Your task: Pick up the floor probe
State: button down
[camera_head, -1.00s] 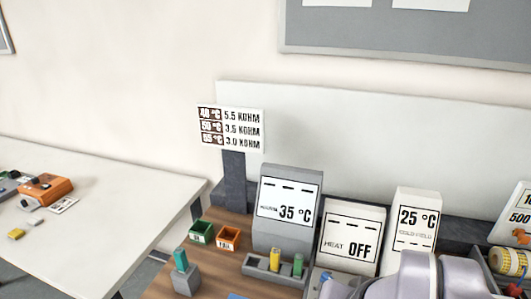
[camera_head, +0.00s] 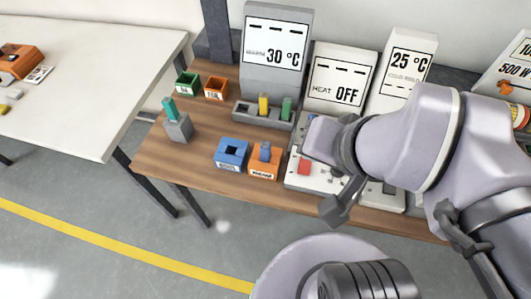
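No object carries a label that I can read as floor probe, so I cannot tell which one it is. Upright probe-like pieces stand on the wooden bench (camera_head: 190,160). A teal piece (camera_head: 169,108) stands in a grey block (camera_head: 178,128) at the left. A yellow piece (camera_head: 263,105) and a green piece (camera_head: 286,108) stand in a grey tray (camera_head: 244,110). A grey-blue piece (camera_head: 265,151) stands in an orange holder (camera_head: 262,170). The blue holder (camera_head: 229,163) beside it shows a dark, empty slot. My gripper (camera_head: 335,210) is a dark shape near the bench's front edge; its fingers are unclear.
Behind stand a 30 °C display (camera_head: 275,50), a HEAT OFF display (camera_head: 341,80) and a 25 °C display (camera_head: 405,65). Small green (camera_head: 187,85) and orange (camera_head: 216,88) bins sit at back left. A white control panel (camera_head: 300,184) lies under my arm. A white table (camera_head: 95,90) stands left.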

aim_at(264, 148)
jog(key=i+j, duration=0.1)
jog(key=j, duration=0.3)
jog(key=i+j, duration=0.1)
jog(key=j, duration=0.25)
jog(key=i+j+z, duration=0.1)
jog(key=j, duration=0.3)
jog(key=i+j, duration=0.15)
jog(key=j, duration=0.25)
